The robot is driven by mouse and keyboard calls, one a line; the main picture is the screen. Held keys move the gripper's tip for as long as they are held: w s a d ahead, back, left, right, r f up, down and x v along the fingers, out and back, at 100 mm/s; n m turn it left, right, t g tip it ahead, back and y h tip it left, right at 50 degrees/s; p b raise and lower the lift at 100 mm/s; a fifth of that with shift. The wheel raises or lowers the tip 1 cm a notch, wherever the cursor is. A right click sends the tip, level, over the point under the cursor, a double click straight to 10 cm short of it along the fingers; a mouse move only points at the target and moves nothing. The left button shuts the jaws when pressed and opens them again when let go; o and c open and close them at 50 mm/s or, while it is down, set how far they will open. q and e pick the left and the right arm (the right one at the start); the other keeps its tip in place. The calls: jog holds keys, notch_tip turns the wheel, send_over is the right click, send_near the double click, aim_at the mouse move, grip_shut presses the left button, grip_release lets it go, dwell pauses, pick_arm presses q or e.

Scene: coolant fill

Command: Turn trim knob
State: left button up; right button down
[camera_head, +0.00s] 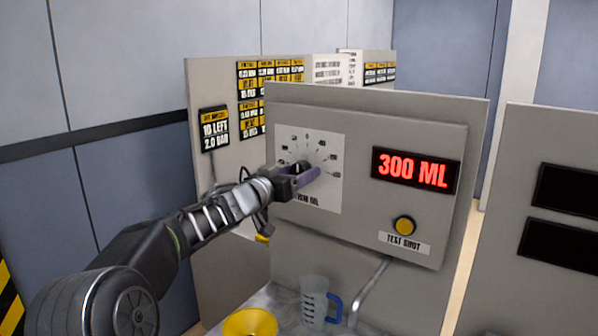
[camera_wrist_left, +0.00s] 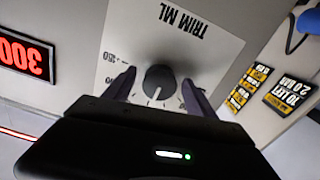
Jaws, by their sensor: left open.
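The trim knob (camera_wrist_left: 159,82) is a dark round knob with a light pointer line, on a white dial plate (camera_wrist_left: 190,45) marked TRIM ML. The left wrist view shows the plate upside down. My left gripper (camera_wrist_left: 160,90) is open, with one finger on each side of the knob and visible gaps between. In the head view, my left gripper (camera_head: 307,175) is at the dial plate (camera_head: 325,150) and hides part of the knob. A red display (camera_head: 415,170) on the same panel reads 300 ML. My right gripper is not in view.
A yellow TEST SHOT button (camera_head: 404,225) is at the panel's lower right. Below stand a clear jug (camera_head: 314,297) with a blue handle, a yellow bowl (camera_head: 249,325) and a bent metal pipe (camera_head: 368,290). A label sign (camera_head: 214,129) hangs at left.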

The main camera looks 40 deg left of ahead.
pick_arm(q)
jog(key=shift+w, duration=0.3)
jog(key=c, duration=1.4)
